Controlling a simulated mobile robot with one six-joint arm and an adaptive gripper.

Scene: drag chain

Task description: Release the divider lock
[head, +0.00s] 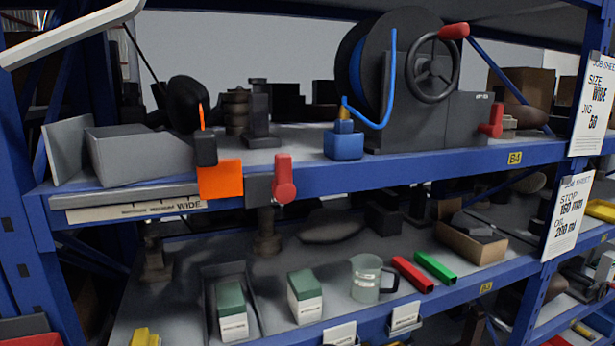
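No part is plainly marked as the divider lock, so I cannot tell which it is. On the front edge of the upper shelf, a red handle (284,178) hangs on a dark grey block. Left of it is an orange plate (220,179) with a dark block and a thin orange pointer (201,116) above it. A second red lever (491,121) sticks out of the grey housing (470,112) at the right. A black handwheel with a red knob (453,31) is on the dark reel stand. My gripper is not in view.
The blue upper shelf (430,162) also holds a grey box (139,156) and a blue block with a hose (344,141). Below stand two green-and-white boxes (305,297), a glass mug (366,280), and red and green bars (435,268). Job sheets (567,215) hang at right.

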